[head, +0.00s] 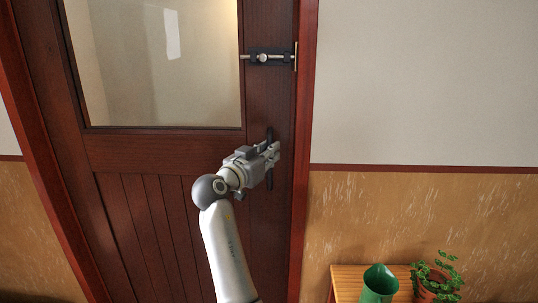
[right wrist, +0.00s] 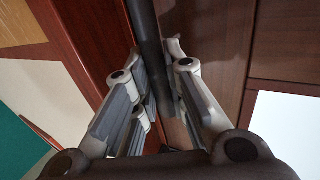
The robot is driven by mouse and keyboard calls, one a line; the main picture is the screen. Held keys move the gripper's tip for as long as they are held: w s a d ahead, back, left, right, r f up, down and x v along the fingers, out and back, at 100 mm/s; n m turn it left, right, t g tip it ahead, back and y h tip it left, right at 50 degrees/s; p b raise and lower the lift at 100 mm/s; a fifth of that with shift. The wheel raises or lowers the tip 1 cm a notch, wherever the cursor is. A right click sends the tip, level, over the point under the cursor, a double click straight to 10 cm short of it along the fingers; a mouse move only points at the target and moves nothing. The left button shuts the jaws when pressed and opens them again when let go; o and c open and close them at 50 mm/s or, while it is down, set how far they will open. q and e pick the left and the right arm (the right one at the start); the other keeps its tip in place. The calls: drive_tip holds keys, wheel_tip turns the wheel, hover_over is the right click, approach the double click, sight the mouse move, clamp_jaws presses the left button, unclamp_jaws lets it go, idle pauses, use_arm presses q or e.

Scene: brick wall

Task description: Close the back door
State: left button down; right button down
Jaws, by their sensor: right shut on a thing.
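The back door (head: 160,145) is dark red-brown wood with a large glass pane in its upper part. In the head view it sits within its frame and looks shut or nearly so; I cannot tell which. A dark vertical handle (head: 269,137) is on the door's right side. My right gripper (head: 272,155) is at the handle. In the right wrist view the fingers (right wrist: 160,105) are shut around the dark handle bar (right wrist: 147,45), which runs between them. A metal bolt latch (head: 264,58) is above the handle. My left gripper is not in view.
The red door frame (head: 302,110) borders the door on the right, with a pale wall (head: 420,80) beyond. A small wooden table (head: 346,282) at lower right holds a green container (head: 379,283) and a potted plant (head: 436,277).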

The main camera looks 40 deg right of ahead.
drive_tip(key=c, duration=1.7)
unclamp_jaws()
drive_tip(key=shift+s+a+f, duration=0.15)
drive_tip(key=shift+a+f, duration=0.1)
drive_tip(key=shift+o, duration=1.2)
drive_tip(key=shift+s+a+r, duration=0.15)
drive_tip(key=shift+a+r, duration=0.05)
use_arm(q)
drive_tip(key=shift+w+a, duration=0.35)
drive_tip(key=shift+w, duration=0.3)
use_arm(e)
drive_tip(key=v, duration=0.7)
drive_tip(key=shift+a, duration=0.1)
